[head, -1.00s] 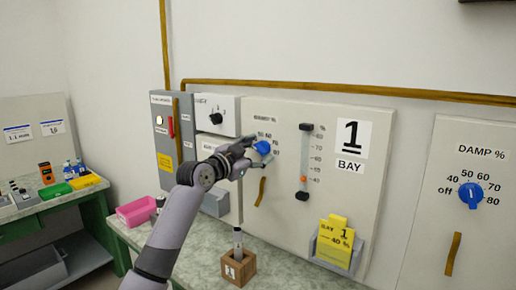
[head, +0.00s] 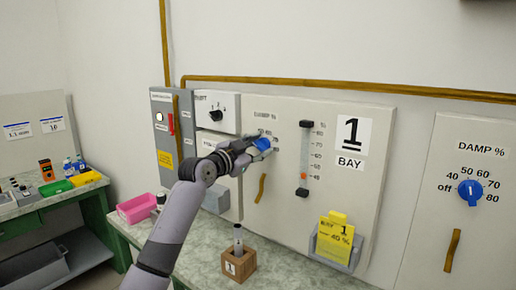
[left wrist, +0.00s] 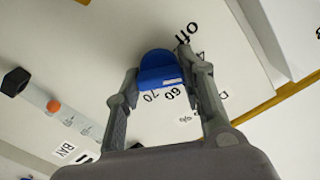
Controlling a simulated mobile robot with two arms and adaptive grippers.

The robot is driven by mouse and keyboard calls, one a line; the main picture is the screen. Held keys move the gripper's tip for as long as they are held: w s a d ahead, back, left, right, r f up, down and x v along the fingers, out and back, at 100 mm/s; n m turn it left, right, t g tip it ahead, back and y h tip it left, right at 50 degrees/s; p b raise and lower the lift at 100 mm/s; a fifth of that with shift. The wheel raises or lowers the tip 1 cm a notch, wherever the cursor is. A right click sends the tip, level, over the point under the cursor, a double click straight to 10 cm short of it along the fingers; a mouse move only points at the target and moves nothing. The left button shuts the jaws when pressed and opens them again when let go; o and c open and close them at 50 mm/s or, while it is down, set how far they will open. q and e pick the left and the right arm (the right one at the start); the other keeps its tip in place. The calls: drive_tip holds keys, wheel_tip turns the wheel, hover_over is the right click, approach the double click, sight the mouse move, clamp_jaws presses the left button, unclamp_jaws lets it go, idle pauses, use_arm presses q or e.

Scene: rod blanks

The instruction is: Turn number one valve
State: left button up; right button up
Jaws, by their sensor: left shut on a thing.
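The blue valve knob (head: 264,143) is on the panel marked 1 BAY (head: 345,205), below a printed heading and beside a printed scale. My left gripper (head: 257,146) is shut on this knob. In the left wrist view the knob (left wrist: 157,66) sits between the two fingers, and its white mark lies on the side of the printed 60 and 70. The gripper hides part of the scale. A yellow card (head: 335,240) on this panel reads 1 and 40 %. A vertical gauge (head: 304,155) has an orange marker low on its scale. My right gripper is out of view.
Another blue knob (head: 470,193) is on the DAMP % panel at the right. A brown handle (head: 261,188) is below the held knob. A wooden block (head: 239,267) with a rod in it and a pink bin (head: 138,208) stand on the bench (head: 195,255).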

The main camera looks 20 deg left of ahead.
use_arm(q)
drive_tip(key=shift+c, duration=0.8)
drive_tip(key=shift+n, duration=0.3)
drive_tip(key=shift+r+n+p, duration=0.1)
drive_tip(key=shift+n+p, duration=1)
drive_tip(key=shift+n, duration=0.1)
drive_tip(key=n+p, duration=0.2)
drive_tip(key=n, duration=0.2)
drive_tip(key=shift+n+p, duration=0.3)
drive_tip(key=shift+n, duration=0.1)
drive_tip(key=o, duration=1.2)
drive_tip(key=shift+c, duration=0.2)
